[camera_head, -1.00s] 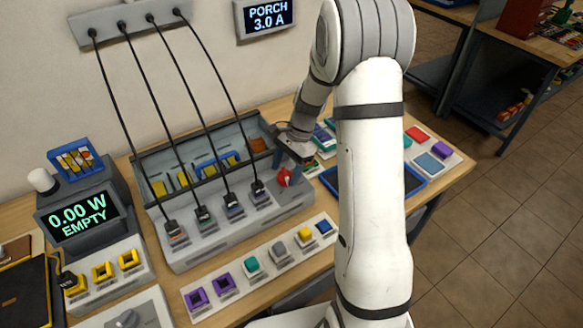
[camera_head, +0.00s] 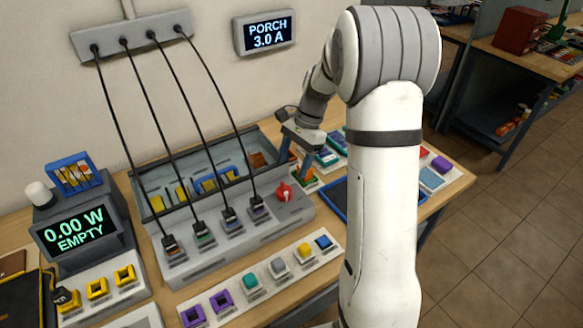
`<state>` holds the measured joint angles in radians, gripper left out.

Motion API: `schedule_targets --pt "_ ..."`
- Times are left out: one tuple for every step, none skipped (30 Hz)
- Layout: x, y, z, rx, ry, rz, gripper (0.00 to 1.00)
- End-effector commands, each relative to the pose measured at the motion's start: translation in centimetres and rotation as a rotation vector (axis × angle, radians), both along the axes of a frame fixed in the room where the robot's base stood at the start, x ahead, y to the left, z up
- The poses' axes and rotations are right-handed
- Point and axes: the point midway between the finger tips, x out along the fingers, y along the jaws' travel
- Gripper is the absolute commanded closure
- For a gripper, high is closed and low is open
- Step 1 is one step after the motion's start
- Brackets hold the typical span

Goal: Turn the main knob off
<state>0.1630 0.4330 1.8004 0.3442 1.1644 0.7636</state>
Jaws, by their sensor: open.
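The red main knob (camera_head: 284,192) sits on the right end of the grey charger box (camera_head: 190,262), to the right of the row of plugged connectors. It stands clear and fully visible. My gripper (camera_head: 294,168) is just above and behind the knob, to its right, pointing down with its jaws apart. It is not touching the knob as far as I can see. Nothing shows between its fingers. The wall display (camera_head: 264,32) reads "PORCH 3.0 A".
Black cables run from a wall strip (camera_head: 134,38) to connectors on the box. A meter (camera_head: 76,228) reads "0.00 W EMPTY". A strip of coloured blocks (camera_head: 262,284) lies in front. A blue-edged tray (camera_head: 334,197) and coloured pieces lie to the right, partly behind my arm.

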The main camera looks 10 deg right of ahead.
Motion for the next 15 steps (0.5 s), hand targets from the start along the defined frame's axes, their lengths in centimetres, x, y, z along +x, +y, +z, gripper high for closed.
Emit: schedule_targets --pt "0.0 0.0 0.0 0.000 0.000 0.000 0.36" --pt "0.0 0.0 0.0 0.000 0.000 0.000 0.36" --pt "0.0 0.0 0.0 0.000 0.000 0.000 0.36" --pt "0.0 0.0 0.0 0.000 0.000 0.000 0.36" --pt "0.0 0.0 0.0 0.000 0.000 0.000 0.36" --pt "0.0 0.0 0.0 -0.002 -0.001 0.002 0.36" --pt "-0.1 0.1 0.1 -0.008 -0.004 0.008 0.36" --pt "-0.3 0.4 0.1 -0.022 -0.009 0.020 0.36" --pt "-0.5 0.7 0.3 -0.054 -0.026 0.049 0.36" --pt "-0.8 1.0 0.3 -0.085 -0.041 0.077 0.36" --pt "-1.1 1.4 0.4 -0.120 -0.062 0.111 0.36" --pt "-1.4 1.8 0.5 -0.166 -0.094 0.158 0.36" --pt "-1.7 2.1 0.5 -0.200 -0.117 0.193 0.36" --pt "-1.8 2.4 0.6 -0.229 -0.141 0.226 0.36" --pt "-2.0 2.7 0.6 -0.261 -0.171 0.266 0.36"
